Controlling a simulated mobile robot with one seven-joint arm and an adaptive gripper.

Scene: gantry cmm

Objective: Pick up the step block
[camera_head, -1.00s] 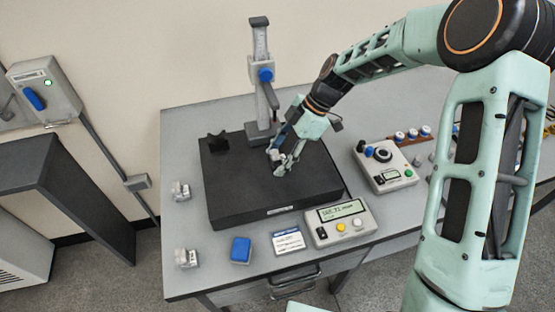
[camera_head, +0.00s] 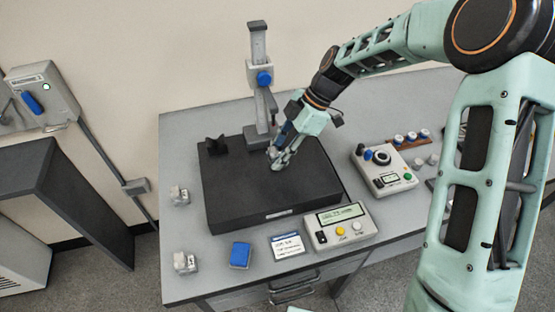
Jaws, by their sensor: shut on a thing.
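My gripper (camera_head: 279,162) is over the black granite plate (camera_head: 240,205), in front of the height gauge stand (camera_head: 260,85). Its fingers are closed around a small light grey piece (camera_head: 274,154), which looks like the step block. Most of the piece is hidden by the fingers. I cannot tell whether it touches the plate or is just above it.
Two small metal blocks, one (camera_head: 179,196) behind the other (camera_head: 185,263), sit on the left of the grey table. A blue block (camera_head: 240,254), a label card (camera_head: 288,245) and a display box (camera_head: 340,226) line the front. A control box (camera_head: 384,168) stands right.

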